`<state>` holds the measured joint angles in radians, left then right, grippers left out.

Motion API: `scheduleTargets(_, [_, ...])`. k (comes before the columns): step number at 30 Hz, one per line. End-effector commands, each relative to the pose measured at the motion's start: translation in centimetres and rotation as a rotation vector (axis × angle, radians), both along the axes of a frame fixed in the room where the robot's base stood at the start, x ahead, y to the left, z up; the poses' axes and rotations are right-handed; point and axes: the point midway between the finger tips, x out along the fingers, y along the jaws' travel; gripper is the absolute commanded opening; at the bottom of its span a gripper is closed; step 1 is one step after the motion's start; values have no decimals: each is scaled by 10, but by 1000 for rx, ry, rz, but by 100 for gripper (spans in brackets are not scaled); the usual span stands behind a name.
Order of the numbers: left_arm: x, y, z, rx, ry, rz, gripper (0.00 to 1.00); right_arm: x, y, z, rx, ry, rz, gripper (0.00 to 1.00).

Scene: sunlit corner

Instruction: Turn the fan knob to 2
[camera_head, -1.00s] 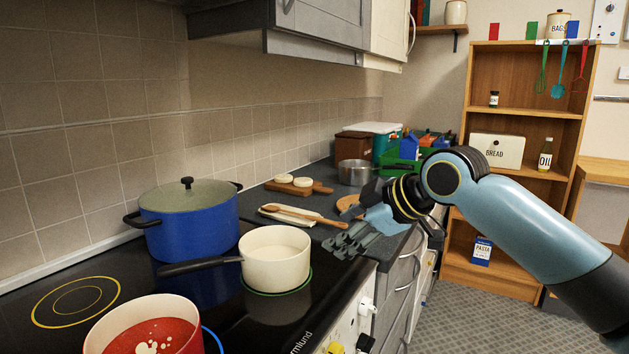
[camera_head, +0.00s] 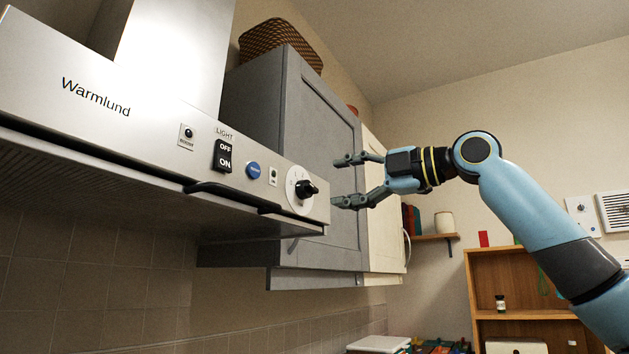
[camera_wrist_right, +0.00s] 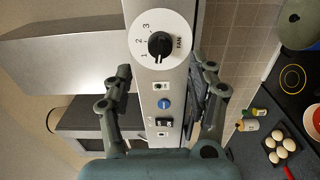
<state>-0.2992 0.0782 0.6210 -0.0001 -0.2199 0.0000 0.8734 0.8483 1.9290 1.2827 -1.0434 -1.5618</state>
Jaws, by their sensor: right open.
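The fan knob (camera_head: 306,189) is black and sits on a round white dial (camera_head: 292,181) at the right end of the hood's front panel. In the right wrist view the knob (camera_wrist_right: 160,45) shows with the marks 1, 2, 3 and the word FAN around it. I cannot tell surely which mark it points to. My right gripper (camera_head: 343,180) is open and empty, a little to the right of the knob in the head view and apart from it. In the right wrist view its fingers (camera_wrist_right: 159,72) spread either side of the hood panel. My left gripper is not in view.
The panel also carries a black light switch (camera_head: 222,155) and a blue button (camera_head: 253,170). A dark rail (camera_head: 232,194) runs along the hood's lower front. A grey wall cabinet (camera_head: 322,130) stands just beyond the hood. A shelf unit (camera_head: 490,270) is farther right.

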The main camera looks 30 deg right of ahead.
Motion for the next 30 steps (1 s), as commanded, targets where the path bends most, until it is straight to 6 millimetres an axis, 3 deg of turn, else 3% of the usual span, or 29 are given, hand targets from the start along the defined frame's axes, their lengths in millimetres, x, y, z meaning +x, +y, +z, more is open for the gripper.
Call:
scheduleTargets(3, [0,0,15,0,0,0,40,19,13,5,7,2,5,58])
scheduleTargets(12, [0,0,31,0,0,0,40,55,33,1,3,3,1,58])
scheduleTargets(23, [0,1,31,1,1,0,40,60,35,-1,1,3,-1,58])
scheduleTargets(30, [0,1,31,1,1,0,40,60,35,-1,1,3,-1,28])
